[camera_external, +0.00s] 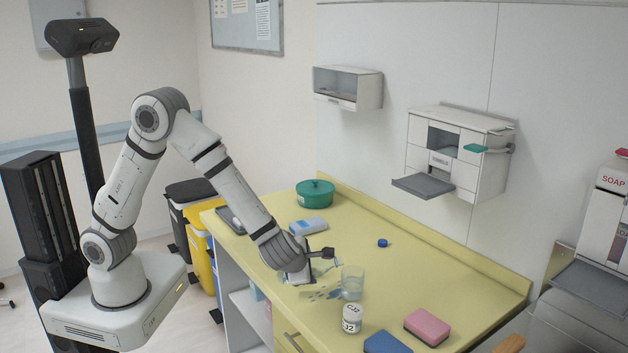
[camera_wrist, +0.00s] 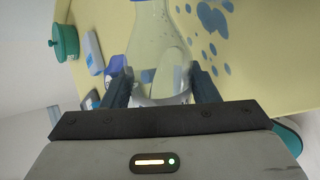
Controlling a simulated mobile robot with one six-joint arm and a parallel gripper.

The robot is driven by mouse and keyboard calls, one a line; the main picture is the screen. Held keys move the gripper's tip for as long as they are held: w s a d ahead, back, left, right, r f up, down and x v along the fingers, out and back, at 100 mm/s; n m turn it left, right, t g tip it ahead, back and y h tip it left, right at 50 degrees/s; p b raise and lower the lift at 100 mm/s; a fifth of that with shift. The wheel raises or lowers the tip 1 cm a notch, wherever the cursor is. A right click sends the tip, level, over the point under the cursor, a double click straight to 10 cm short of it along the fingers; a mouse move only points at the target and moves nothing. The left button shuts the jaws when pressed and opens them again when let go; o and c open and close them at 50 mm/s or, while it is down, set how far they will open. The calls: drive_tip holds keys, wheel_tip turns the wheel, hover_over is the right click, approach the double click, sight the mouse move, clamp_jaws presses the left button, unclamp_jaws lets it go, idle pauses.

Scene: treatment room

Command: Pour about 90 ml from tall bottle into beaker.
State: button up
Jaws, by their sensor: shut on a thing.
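My gripper (camera_external: 312,262) is shut on the tall bottle (camera_wrist: 152,40), a clear bottle seen between the fingers in the wrist view. In the external view the bottle is mostly hidden by my gripper; it appears tilted toward the beaker. The clear beaker (camera_external: 352,283) stands on the yellow counter just right of my gripper, with pale blue liquid in it. I cannot tell whether liquid is flowing. Blue drops and patches (camera_external: 320,293) lie on the counter left of the beaker; they also show in the wrist view (camera_wrist: 212,20).
A white labelled jar (camera_external: 352,319), a pink sponge (camera_external: 428,326) and a blue sponge (camera_external: 387,343) are at the near side. A blue cap (camera_external: 383,242) lies behind the beaker. A green lidded pot (camera_external: 315,193) and a blue-white pack (camera_external: 308,227) stand farther back.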

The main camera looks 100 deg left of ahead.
sight(313, 261)
drive_tip(key=f+b, duration=0.1)
drive_tip(key=b, duration=0.2)
drive_tip(key=shift+t, duration=0.3)
drive_tip(key=b, duration=0.3)
drive_tip(key=shift+w+f+n+t, duration=0.1)
drive_tip(key=shift+w+n+t, duration=0.05)
drive_tip(key=shift+n+t, duration=0.2)
drive_tip(key=w+r+n+t+y+b, duration=0.1)
drive_tip(key=n+t+b, duration=0.1)
drive_tip(key=b, duration=0.7)
drive_tip(key=shift+w+r+t+b, duration=0.2)
drive_tip(key=shift+t+b, duration=0.15)
drive_tip(key=r+b, duration=0.1)
drive_tip(key=b, duration=0.1)
drive_tip(key=r+t+b, duration=0.1)
drive_tip(key=b, duration=0.1)
drive_tip(key=shift+w+a+n, duration=0.1)
drive_tip(key=shift+w+n, duration=0.15)
drive_tip(key=shift+n, duration=0.1)
drive_tip(key=b, duration=0.3)
drive_tip(key=f+t+y+b, duration=0.1)
drive_tip(key=b, duration=0.3)
drive_tip(key=shift+s+f+n, duration=0.2)
drive_tip(key=shift+f+n, duration=0.05)
drive_tip(key=shift+n, duration=0.15)
drive_tip(key=shift+t+b, duration=0.3)
drive_tip(key=shift+b, duration=0.65)
